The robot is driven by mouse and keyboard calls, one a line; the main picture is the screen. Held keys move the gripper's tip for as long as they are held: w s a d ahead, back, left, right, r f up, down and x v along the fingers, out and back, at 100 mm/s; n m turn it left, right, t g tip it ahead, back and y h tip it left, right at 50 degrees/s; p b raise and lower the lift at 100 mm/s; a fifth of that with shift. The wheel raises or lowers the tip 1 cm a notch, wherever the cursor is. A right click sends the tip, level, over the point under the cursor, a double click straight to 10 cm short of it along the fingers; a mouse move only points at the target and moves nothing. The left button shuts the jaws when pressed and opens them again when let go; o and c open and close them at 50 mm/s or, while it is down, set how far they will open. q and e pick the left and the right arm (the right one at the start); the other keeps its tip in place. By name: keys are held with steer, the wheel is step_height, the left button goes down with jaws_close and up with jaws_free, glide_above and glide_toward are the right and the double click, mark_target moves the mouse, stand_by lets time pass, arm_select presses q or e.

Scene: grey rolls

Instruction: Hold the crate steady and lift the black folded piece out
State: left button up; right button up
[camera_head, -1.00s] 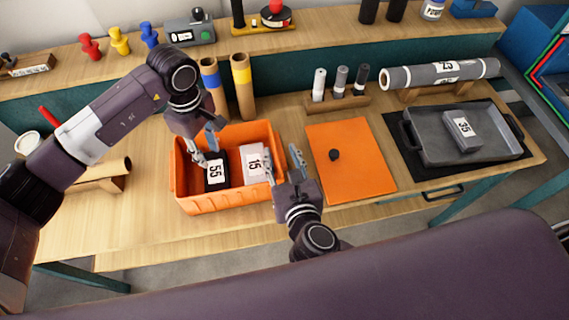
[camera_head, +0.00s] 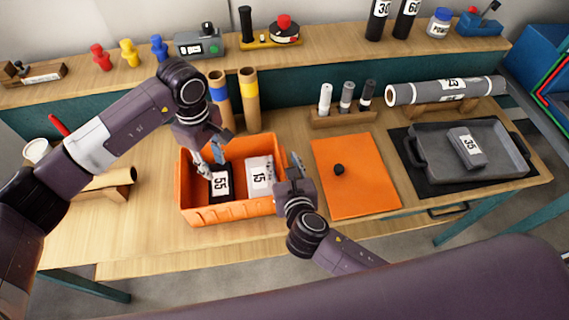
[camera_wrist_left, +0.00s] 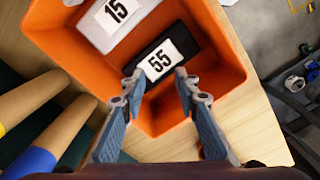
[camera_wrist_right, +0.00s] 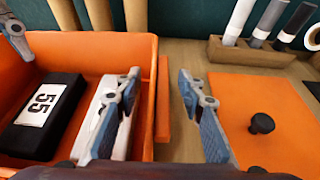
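The orange crate (camera_head: 235,211) stands on the wooden bench; it also shows in the left wrist view (camera_wrist_left: 215,112) and right wrist view (camera_wrist_right: 60,48). The black folded piece (camera_head: 221,186), labelled 55, lies inside it beside a white piece (camera_head: 260,175) labelled 15. My left gripper (camera_head: 212,163) is open and empty above the black piece; in the left wrist view its fingertips (camera_wrist_left: 158,80) appear at either side of the label. My right gripper (camera_wrist_right: 160,75) is open at the crate's right wall, one finger over the crate side and the other outside. Whether it touches the wall I cannot tell.
An orange mat (camera_head: 362,195) with a black knob (camera_head: 339,169) lies right of the crate. A grey tray (camera_head: 425,139) holds a piece labelled 35.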

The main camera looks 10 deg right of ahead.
jaws_close()
arm_select(q)
steer(key=shift+o, duration=0.4)
